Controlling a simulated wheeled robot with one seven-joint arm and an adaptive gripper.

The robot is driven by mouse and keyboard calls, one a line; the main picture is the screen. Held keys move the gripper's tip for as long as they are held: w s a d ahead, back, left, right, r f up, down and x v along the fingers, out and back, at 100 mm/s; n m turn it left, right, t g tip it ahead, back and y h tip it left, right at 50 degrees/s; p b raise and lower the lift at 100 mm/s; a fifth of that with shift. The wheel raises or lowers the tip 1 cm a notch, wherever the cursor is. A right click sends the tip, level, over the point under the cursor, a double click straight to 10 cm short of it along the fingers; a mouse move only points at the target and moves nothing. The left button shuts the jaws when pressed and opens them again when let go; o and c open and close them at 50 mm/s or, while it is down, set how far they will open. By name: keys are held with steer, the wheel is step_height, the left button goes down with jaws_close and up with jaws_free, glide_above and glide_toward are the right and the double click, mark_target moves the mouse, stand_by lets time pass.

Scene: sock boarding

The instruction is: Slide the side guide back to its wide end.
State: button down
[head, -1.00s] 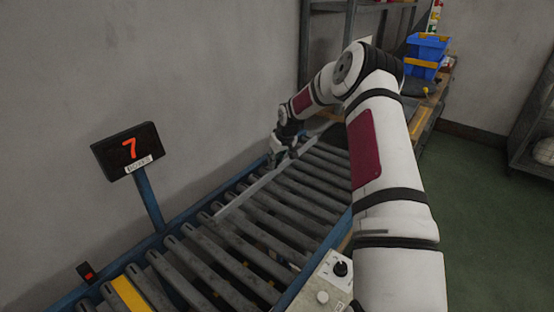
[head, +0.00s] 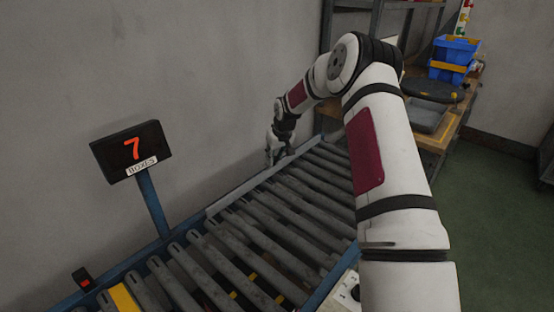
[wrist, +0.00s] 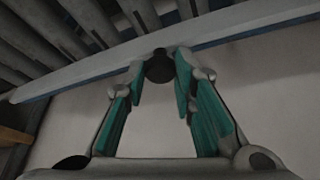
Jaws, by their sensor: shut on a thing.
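The side guide (head: 238,189) is a long pale bar lying along the conveyor's left edge, close against the blue frame on the wall side. In the wrist view the guide (wrist: 90,80) crosses the upper part of the picture, with a dark round knob (wrist: 159,67) on it. My gripper (head: 277,160) is at the guide's far part. In the wrist view the teal fingers of my gripper (wrist: 160,75) are closed on the knob from both sides. The far end of the guide is partly hidden behind my gripper.
The roller conveyor (head: 262,223) is empty of boxes. A display (head: 132,150) showing 7 stands on a blue post at the left. The wall is close beside the guide. A bench at the far right holds blue bins (head: 455,56) and a dark round item (head: 432,90).

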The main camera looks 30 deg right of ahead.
steer(key=shift+w+a+r, duration=0.1)
steer(key=shift+w+a, duration=0.05)
steer(key=shift+w, duration=0.15)
steer(key=c, duration=1.3)
jaws_free()
steer(key=shift+c, duration=0.2)
steer(key=v, duration=1.2)
steer(key=shift+s, duration=0.1)
